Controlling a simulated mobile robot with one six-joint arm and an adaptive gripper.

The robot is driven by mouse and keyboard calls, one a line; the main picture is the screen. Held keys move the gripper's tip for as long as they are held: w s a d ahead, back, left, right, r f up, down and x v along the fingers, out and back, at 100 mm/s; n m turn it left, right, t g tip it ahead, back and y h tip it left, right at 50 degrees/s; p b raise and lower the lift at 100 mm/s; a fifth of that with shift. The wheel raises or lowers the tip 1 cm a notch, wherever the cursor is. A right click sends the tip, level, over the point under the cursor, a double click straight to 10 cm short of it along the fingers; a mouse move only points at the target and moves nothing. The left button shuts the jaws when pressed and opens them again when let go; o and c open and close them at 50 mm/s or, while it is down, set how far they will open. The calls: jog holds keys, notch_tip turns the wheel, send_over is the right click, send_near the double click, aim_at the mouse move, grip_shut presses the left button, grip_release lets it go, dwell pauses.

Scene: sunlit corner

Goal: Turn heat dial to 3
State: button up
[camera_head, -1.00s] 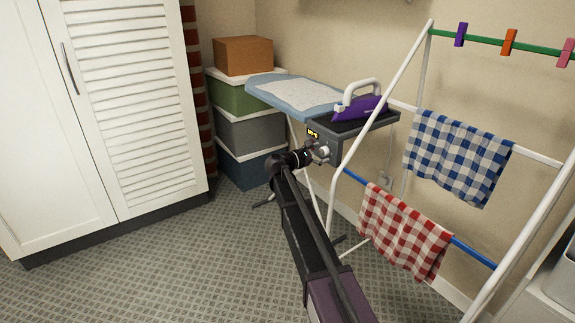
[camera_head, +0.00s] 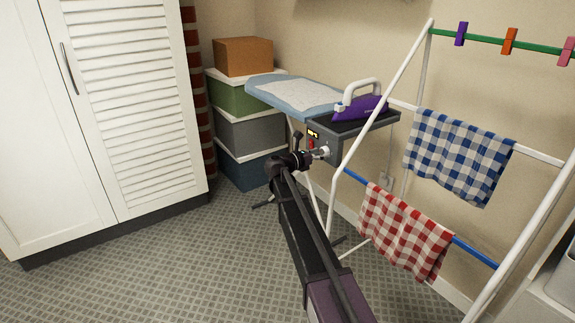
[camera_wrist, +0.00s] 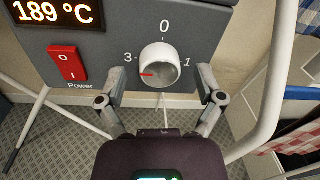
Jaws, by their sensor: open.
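The heat dial (camera_wrist: 159,65) is a white round knob on the grey front panel of the iron station (camera_wrist: 215,40). Its red mark points left and slightly down, a little below the printed 3. The 0 is above it and the 1 is at its right. My gripper (camera_wrist: 161,97) is open, with one fingertip at each lower side of the dial, apart from it. In the head view, my gripper (camera_head: 299,151) is just left of the dial (camera_head: 324,152). The area under the dial is partly hidden by my gripper.
A red power switch (camera_wrist: 67,63) and a display (camera_wrist: 57,13) reading 189 °C are left of the dial. A purple iron (camera_head: 362,108) rests on top of the station. A white drying rack (camera_head: 383,91) with cloths stands close at the right. Stacked boxes (camera_head: 248,131) stand behind.

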jog(key=v, duration=1.3)
jog(key=shift+s+a, duration=0.25)
jog(key=shift+a, duration=0.1)
jog(key=s+d+f+m+g+y, duration=0.35)
jog(key=s+d+f+m, duration=0.25)
jog(key=s, duration=0.2)
jog(key=s+d+f+m+g+y, duration=0.2)
jog(key=s+d+f+m+y, duration=0.2)
jog(key=s+d+f+m, duration=0.3)
jog(key=s+a+f+m+g+y, duration=0.1)
jog(key=s+a+f+m+y, duration=0.2)
jog(key=s+m, duration=0.45)
jog(key=s+a+f+m+g+y, duration=0.1)
jog(key=s+f+m+y, duration=0.2)
jog(key=s+m+y, duration=0.5)
notch_tip(320, 180, up, 31)
jog(key=s+n+h+p, duration=0.2)
jog(key=n+p, duration=0.1)
jog(key=p, duration=2.7)
jog(key=shift+p, duration=0.35)
